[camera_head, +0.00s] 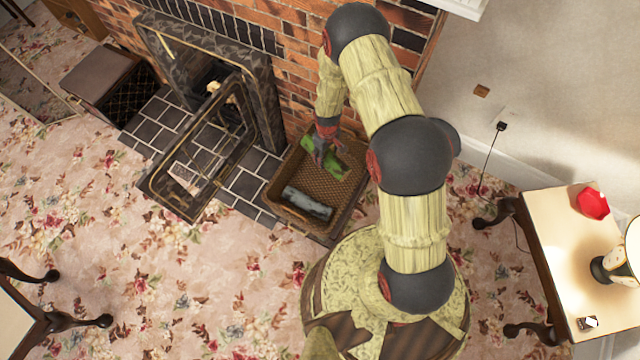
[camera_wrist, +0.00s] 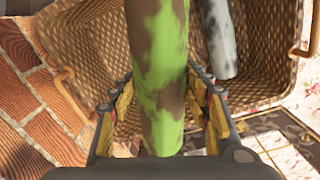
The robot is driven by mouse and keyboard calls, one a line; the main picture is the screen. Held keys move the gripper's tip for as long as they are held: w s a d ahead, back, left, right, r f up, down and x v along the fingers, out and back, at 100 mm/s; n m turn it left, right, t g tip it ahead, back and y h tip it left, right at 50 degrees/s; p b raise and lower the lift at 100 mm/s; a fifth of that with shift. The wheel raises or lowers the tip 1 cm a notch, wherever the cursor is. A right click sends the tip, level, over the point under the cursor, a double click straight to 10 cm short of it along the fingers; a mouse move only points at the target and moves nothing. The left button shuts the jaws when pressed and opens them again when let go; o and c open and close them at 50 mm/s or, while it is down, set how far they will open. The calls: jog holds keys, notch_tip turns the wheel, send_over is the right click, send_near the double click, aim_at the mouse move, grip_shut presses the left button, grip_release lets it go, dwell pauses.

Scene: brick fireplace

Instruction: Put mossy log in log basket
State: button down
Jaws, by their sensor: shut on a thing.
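The mossy log (camera_head: 329,158) is brown with bright green patches. It fills the middle of the wrist view (camera_wrist: 160,80), between the fingers of my gripper (camera_wrist: 158,115). My gripper (camera_head: 322,143) is shut on it. In the head view the log lies over the far part of the wicker log basket (camera_head: 287,167). The basket's woven wall also shows in the wrist view (camera_wrist: 85,50). I cannot tell whether the log touches the basket floor. The log's near end is partly hidden by my gripper.
A grey log (camera_head: 307,203) lies in the near part of the basket; it also shows in the wrist view (camera_wrist: 218,40). The brick wall (camera_head: 300,95) stands close behind the basket. A fireplace screen (camera_head: 200,160) stands to its left. A side table (camera_head: 560,240) stands at the right.

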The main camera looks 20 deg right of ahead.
notch_tip(320, 180, down, 8)
jog(key=w+r+n, duration=0.1)
jog(key=n, duration=0.2)
jog(key=b, duration=0.3)
send_near(325, 177)
notch_tip(325, 177, down, 5)
jog(key=shift+a+f, duration=0.1)
jog(key=shift+f, duration=0.05)
jog(key=shift+f, duration=0.15)
jog(key=c, duration=0.9)
grip_release()
